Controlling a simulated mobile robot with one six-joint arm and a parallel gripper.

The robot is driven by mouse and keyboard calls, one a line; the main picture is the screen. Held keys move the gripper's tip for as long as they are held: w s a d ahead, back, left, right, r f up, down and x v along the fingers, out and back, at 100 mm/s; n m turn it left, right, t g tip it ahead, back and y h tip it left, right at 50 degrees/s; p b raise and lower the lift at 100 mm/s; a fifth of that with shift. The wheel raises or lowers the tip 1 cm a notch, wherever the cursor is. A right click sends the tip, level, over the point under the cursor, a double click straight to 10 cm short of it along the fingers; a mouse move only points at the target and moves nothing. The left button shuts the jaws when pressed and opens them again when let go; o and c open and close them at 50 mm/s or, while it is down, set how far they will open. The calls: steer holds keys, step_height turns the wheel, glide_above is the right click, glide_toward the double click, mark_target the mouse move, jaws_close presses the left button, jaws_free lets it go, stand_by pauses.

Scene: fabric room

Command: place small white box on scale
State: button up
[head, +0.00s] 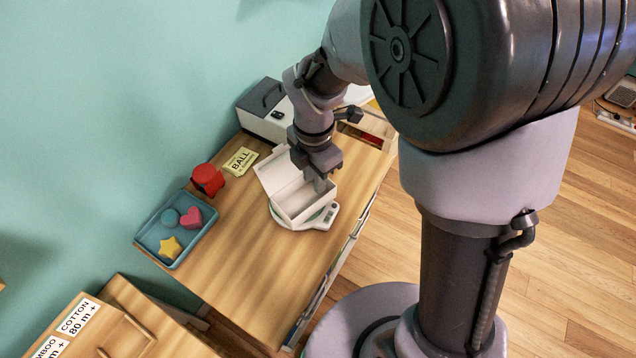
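The small white box (303,207) is at the middle of the wooden table, with its lid tilted up and back and its inside empty. It is over the round pan of the white scale (322,221), whose rim and buttons show at the box's front and right. The box looks level; whether it rests fully on the pan is hard to tell. My gripper (319,184) points down at the box's back right wall, with its fingertips at or just inside the rim. The fingers are small and partly hidden, so whether they clasp the wall is unclear.
A blue tray (152,238) with a pink heart, a yellow star and a round blue piece lies at left. A red object (208,179) and a yellow BALL card (241,161) lie near the wall. The table's front left is clear.

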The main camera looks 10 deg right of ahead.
steer(key=s+d+r+m+t+y, duration=0.1)
steer(key=s+d+r+m+t, duration=0.15)
steer(key=r+m, duration=0.5)
steer(key=s+d+r+m+t, duration=0.1)
steer(key=s+d+r+m, duration=0.1)
steer(key=s+r+m, duration=0.35)
steer(key=s+d+r+m+t+y, duration=0.15)
steer(key=s+r+m, duration=0.4)
steer(key=m, duration=1.05)
steer(key=shift+t+h, duration=0.25)
steer(key=shift+t, duration=0.15)
steer(key=f+b, duration=0.4)
steer(key=f, duration=0.1)
steer(key=shift+s+f+b, duration=0.15)
steer(key=shift+s+b, duration=0.15)
